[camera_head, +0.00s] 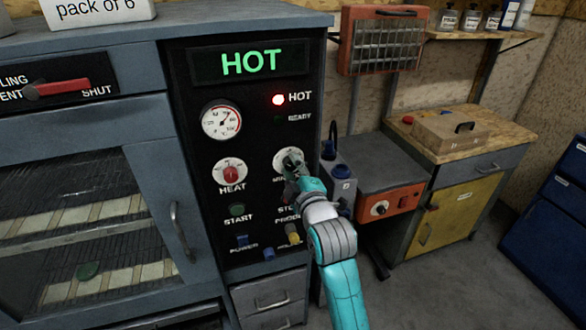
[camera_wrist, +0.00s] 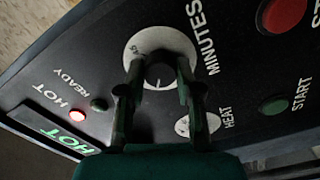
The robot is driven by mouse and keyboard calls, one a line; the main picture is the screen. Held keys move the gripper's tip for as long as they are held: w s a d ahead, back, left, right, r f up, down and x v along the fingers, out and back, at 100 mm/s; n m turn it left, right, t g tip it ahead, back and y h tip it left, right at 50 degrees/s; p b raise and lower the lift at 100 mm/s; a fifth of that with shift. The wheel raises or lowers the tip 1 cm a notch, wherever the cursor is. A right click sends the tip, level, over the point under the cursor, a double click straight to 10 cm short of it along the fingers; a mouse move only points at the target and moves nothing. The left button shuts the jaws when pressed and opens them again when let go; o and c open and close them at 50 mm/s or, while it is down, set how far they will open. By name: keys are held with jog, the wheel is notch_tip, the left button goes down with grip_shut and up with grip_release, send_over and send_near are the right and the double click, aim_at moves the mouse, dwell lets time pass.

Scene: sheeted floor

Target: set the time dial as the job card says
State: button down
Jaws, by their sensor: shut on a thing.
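The time dial (camera_head: 287,157) is a white-faced knob marked MINUTES on the black oven panel. It also shows in the wrist view (camera_wrist: 148,45), with a dark knob (camera_wrist: 160,72) in its middle. My gripper (camera_head: 295,172) reaches the dial from the lower right. In the wrist view its two dark fingers (camera_wrist: 158,80) are shut on the knob, one on each side. The fingers hide part of the dial's scale, and its exact setting is too small to read. No job card can be made out.
The HEAT dial (camera_head: 231,172) is left of the time dial, below a round gauge (camera_head: 221,121). The display (camera_head: 250,64) reads HOT and the red HOT lamp (camera_head: 278,100) is lit. A START button (camera_head: 237,211) sits lower. A grey bench with an orange box (camera_head: 390,205) stands right.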

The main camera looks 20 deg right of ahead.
jog(key=shift+n, duration=0.9)
jog(key=c, duration=0.8)
grip_release()
jog(key=shift+o, duration=0.2)
jog(key=shift+s, duration=0.1)
jog(key=s, duration=1.1)
jog(key=shift+s, duration=0.4)
